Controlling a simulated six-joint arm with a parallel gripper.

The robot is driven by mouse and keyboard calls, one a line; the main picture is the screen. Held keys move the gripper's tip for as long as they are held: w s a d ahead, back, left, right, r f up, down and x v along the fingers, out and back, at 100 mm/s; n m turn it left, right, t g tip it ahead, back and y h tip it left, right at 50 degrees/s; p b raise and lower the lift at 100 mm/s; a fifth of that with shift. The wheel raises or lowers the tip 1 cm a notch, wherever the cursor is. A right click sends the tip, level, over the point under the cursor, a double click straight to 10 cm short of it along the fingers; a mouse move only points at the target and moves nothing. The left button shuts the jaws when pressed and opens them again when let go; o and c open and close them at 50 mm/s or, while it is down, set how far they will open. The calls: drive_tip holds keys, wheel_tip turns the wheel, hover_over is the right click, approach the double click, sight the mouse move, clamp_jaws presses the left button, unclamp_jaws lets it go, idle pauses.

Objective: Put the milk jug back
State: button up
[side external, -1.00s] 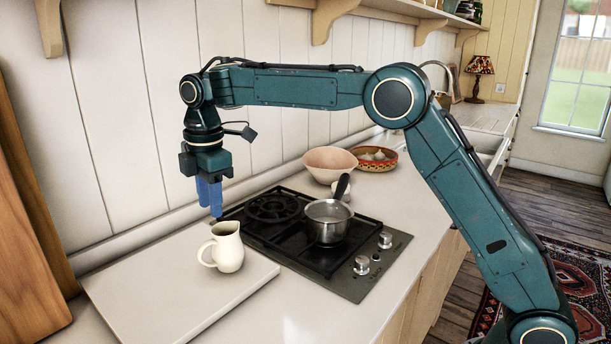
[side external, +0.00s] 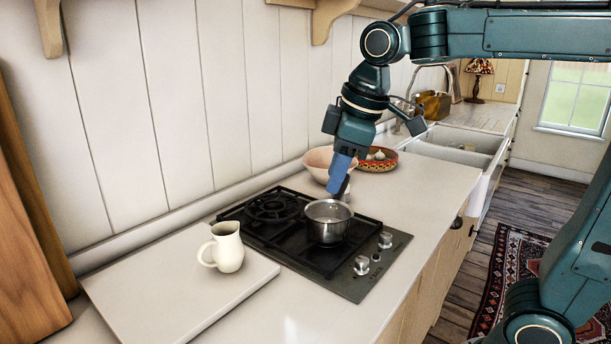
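The cream milk jug (side external: 228,247) stands upright on the pale board (side external: 150,297), left of the hob, with its handle toward the left. My gripper (side external: 338,186) is well to the right of the jug and above it, apart from it. Its blue fingers point down over the back right of the hob, by the saucepan's (side external: 327,222) handle, which they mostly hide. I cannot tell whether the fingers touch the handle or how far apart they are.
The black hob (side external: 290,262) carries the metal saucepan, with knobs at its right front. A pinkish bowl (side external: 318,165) and a patterned bowl of garlic (side external: 378,163) stand behind my gripper. A shelf bracket hangs above. The front right counter (side external: 420,205) is clear.

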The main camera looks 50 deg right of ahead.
drive_tip(key=s+d+f+m+t, duration=0.1)
drive_tip(key=s+f+m, duration=0.2)
drive_tip(key=s, duration=0.4)
drive_tip(key=s+d+f+m+t, duration=0.1)
drive_tip(key=s+d+f+m, duration=0.1)
drive_tip(key=s, duration=0.5)
drive_tip(key=shift+s+f+m, duration=0.35)
drive_tip(key=shift+f+m, duration=0.35)
drive_tip(key=shift+f, duration=0.25)
drive_tip(key=shift+d, duration=0.1)
